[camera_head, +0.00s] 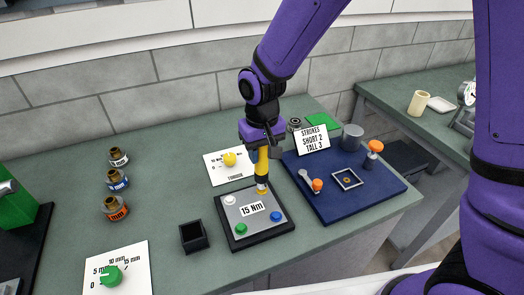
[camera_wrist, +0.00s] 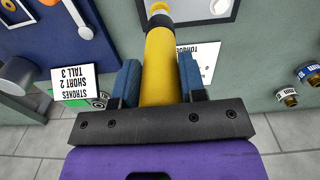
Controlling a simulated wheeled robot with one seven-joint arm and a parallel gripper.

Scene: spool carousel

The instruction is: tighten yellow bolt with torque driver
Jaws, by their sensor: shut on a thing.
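My gripper (camera_head: 263,146) is shut on the yellow torque driver (camera_head: 262,164), which it holds nearly upright, with a blue finger on each side of the driver (camera_wrist: 162,70) in the wrist view. The driver's dark lower end is over the far edge of the bolt plate (camera_head: 240,244). A small yellow piece, apparently the yellow bolt (camera_head: 262,190), shows right under it; I cannot tell whether they touch. The grey plate also carries a white bolt (camera_head: 229,200), a blue bolt (camera_head: 276,216), a green bolt (camera_head: 240,228) and a "15 Nm" label (camera_head: 251,209).
A torque dial card with a yellow knob (camera_head: 229,158) lies behind the plate. A blue tray (camera_head: 345,205) with orange-topped parts and a "STROKES" sign (camera_head: 313,139) is to the right. A black box (camera_head: 193,236), a green-knob dial (camera_head: 110,275) and banded brass sockets (camera_head: 116,180) are left.

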